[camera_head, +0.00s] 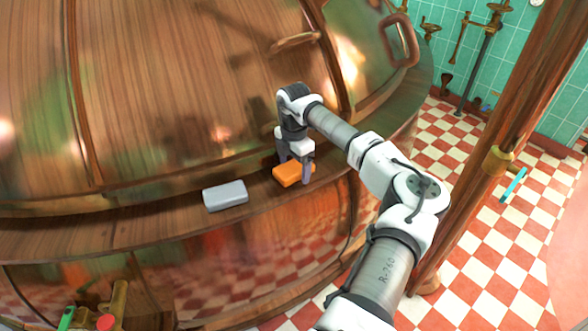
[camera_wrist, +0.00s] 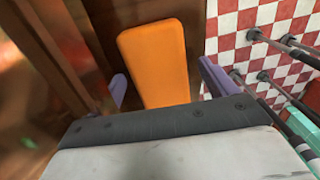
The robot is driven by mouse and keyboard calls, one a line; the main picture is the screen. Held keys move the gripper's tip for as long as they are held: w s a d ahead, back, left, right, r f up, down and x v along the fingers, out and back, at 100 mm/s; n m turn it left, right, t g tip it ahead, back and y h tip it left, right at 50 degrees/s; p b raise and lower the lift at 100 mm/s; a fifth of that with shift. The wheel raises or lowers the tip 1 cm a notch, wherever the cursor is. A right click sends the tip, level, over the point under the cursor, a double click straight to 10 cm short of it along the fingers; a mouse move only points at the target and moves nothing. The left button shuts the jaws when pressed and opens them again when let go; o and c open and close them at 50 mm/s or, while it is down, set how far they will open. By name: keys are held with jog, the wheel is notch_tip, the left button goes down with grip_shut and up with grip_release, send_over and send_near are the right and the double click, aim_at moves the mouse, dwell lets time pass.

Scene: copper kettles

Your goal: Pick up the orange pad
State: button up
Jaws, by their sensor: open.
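The orange pad (camera_head: 288,175) lies on the brown ledge around the copper kettle in the head view. My gripper (camera_head: 295,174) is directly above it, pointing down, with its fingers open on either side of the pad. In the wrist view the orange pad (camera_wrist: 155,62) stretches away between the two purple fingers (camera_wrist: 162,86). A gap shows between the pad and each finger there. The pad's near end is hidden behind the gripper body.
A grey pad (camera_head: 226,195) lies on the same ledge (camera_head: 130,222), to the left of the orange one. The domed kettle wall (camera_head: 180,90) rises behind the ledge. A copper post (camera_head: 500,160) stands at the right. The checkered floor (camera_head: 480,230) lies below.

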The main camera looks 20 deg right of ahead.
aim_at(294, 167)
jog(key=c, duration=1.1)
jog(key=shift+r, duration=0.15)
notch_tip(294, 167, up, 20)
jog(key=shift+f+b, duration=0.1)
jog(key=shift+b, duration=0.95)
jog(key=o, duration=0.4)
jog(key=shift+c, duration=1.4)
